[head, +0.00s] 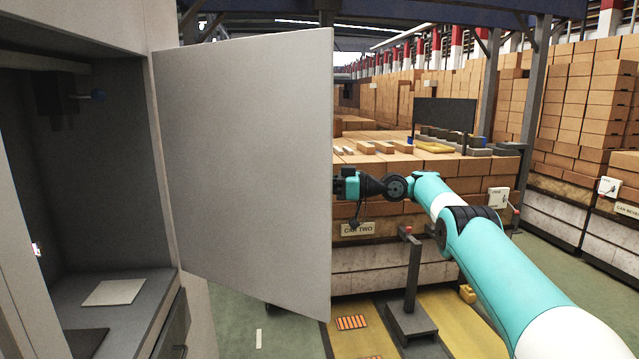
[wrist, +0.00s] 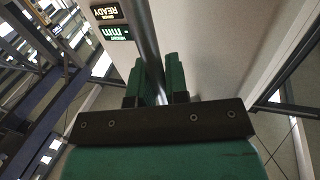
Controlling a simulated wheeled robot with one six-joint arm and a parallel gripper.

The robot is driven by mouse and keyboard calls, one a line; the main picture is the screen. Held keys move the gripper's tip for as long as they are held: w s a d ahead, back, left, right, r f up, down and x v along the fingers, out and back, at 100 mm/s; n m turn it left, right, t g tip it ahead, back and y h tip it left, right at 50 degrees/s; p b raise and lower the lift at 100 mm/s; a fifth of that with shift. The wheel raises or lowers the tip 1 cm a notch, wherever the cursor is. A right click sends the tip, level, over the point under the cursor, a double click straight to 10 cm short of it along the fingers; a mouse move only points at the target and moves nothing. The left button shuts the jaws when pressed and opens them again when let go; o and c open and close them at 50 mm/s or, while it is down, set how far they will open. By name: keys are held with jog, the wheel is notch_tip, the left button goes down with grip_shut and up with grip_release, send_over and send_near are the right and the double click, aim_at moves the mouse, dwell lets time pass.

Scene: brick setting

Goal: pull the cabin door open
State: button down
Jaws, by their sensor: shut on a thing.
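The cabin door (head: 245,170) is a plain grey panel at centre left in the head view. It is swung out from the cabin frame (head: 164,150) on its left, and the cabin interior shows. My gripper (wrist: 160,85) is shut on the door's metal bar handle (wrist: 146,40), with a green finger on each side of it. The door's pale outer face (wrist: 220,40) also shows in the wrist view. In the head view my gripper is at the door's right edge, with its fingertips and the handle hidden behind the panel.
Inside the cabin is a grey shelf (head: 75,297) with a pale flat sheet (head: 114,292) on it. A dark post on a base (head: 412,290) stands on the floor right of the door.

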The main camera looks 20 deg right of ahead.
jog(key=c, duration=1.1)
grip_release()
jog(key=shift+d, duration=0.2)
jog(key=shift+c, duration=0.2)
